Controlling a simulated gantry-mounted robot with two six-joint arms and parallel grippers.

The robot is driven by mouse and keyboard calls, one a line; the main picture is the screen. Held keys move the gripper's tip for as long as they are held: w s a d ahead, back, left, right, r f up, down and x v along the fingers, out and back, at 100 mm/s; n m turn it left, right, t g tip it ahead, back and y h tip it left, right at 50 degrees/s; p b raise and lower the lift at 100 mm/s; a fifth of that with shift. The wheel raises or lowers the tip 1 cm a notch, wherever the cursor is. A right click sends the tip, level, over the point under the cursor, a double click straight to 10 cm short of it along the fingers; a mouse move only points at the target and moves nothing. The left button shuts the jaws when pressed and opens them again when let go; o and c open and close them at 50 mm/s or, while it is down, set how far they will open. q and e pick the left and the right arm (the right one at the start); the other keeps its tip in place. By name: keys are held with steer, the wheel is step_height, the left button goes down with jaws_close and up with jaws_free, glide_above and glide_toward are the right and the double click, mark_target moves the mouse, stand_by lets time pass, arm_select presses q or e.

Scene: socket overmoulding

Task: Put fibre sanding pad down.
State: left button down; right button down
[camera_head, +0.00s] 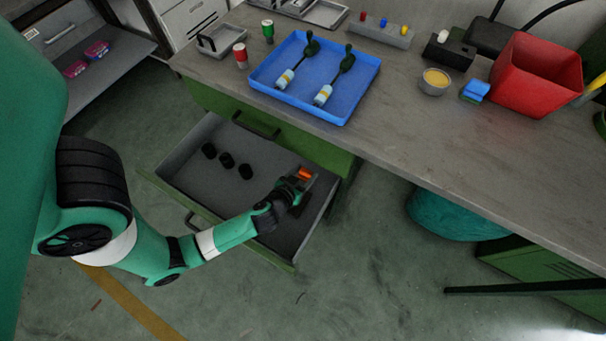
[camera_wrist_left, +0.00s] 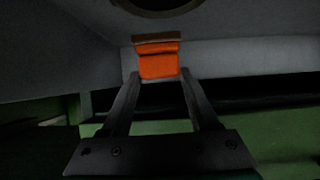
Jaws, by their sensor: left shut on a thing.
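The fibre sanding pad (camera_head: 304,173) is a small orange block with a brownish edge. It also shows in the left wrist view (camera_wrist_left: 158,62), between the fingertips. My left gripper (camera_head: 302,179) is shut on it, at the right-hand end of the open drawer (camera_head: 188,140). I cannot tell whether the pad touches the drawer floor. My right gripper is out of view.
The workbench (camera_head: 420,135) above holds a blue tray (camera_head: 338,119) with two tools, a red bin (camera_head: 536,75), a blue sponge-like block (camera_head: 475,90) and a tin (camera_head: 434,82). The drawer's middle floor is clear.

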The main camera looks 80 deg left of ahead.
mark_target(304, 177)
arm_select(q)
steer(key=shift+s+a+f, duration=0.1)
steer(key=shift+a+f, duration=0.05)
steer(key=shift+f, duration=0.15)
step_height(304, 177, down, 3)
steer(key=b, duration=0.3)
steer(key=shift+f, duration=0.15)
steer(key=shift+a, duration=0.1)
steer(key=shift+c, duration=0.7)
jaws_free()
steer(key=shift+r, duration=0.2)
steer(key=p+v, duration=0.2)
steer(key=v, duration=0.5)
steer(key=shift+s, duration=0.2)
